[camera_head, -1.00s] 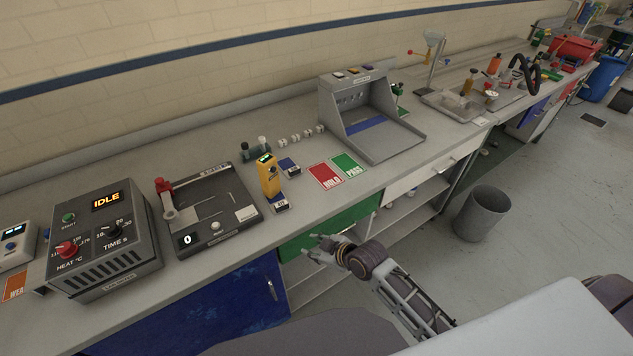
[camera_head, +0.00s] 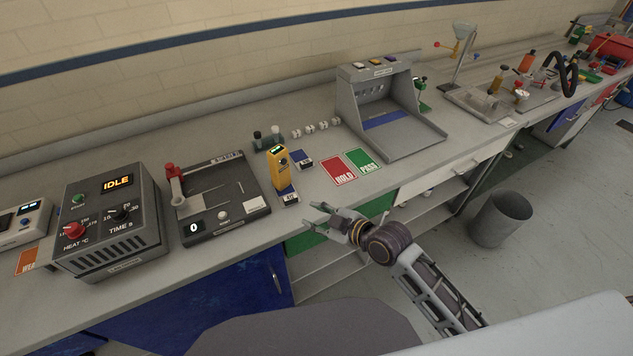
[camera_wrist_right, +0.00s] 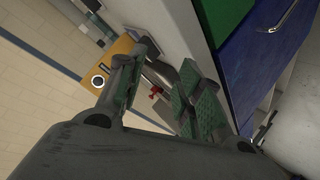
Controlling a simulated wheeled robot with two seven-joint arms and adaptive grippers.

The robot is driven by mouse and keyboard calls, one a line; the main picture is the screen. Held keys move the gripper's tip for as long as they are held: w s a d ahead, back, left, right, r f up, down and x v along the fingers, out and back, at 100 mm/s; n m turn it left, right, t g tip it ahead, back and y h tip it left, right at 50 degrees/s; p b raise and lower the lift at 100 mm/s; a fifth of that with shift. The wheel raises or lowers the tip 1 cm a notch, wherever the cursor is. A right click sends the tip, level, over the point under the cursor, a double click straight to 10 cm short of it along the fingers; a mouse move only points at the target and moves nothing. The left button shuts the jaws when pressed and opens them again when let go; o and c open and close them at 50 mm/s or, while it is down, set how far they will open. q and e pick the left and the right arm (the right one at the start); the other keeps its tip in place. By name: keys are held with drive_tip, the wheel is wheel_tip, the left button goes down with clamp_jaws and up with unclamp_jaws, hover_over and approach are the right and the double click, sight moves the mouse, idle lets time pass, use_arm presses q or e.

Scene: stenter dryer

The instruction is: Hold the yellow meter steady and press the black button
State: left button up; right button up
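The yellow meter (camera_head: 279,168) stands upright on the bench in the head view, with a green lit display on top and a dark round spot on its side. In the right wrist view the meter (camera_wrist_right: 117,72) shows a black round button (camera_wrist_right: 98,81) ringed in white, partly behind a finger. My right gripper (camera_head: 318,216) is open and empty at the bench's front edge, to the right of and in front of the meter, apart from it. Its padded fingers (camera_wrist_right: 160,98) are spread in the wrist view. My left gripper is not in view.
A grey tester (camera_head: 218,195) with a red-topped post stands left of the meter, and the IDLE heater box (camera_head: 108,222) is further left. Red HOLD (camera_head: 338,171) and green PASS (camera_head: 364,162) cards lie to the right. A grey light booth (camera_head: 390,115) stands behind them.

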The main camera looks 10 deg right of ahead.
drive_tip(key=w+r+n+t+y, duration=0.3)
drive_tip(key=w+r+n+t, duration=0.1)
drive_tip(key=w+r+n, duration=0.1)
drive_tip(key=shift+w+d+r, duration=0.2)
drive_tip(key=shift+w+r, duration=0.4)
drive_tip(key=shift+r, duration=0.35)
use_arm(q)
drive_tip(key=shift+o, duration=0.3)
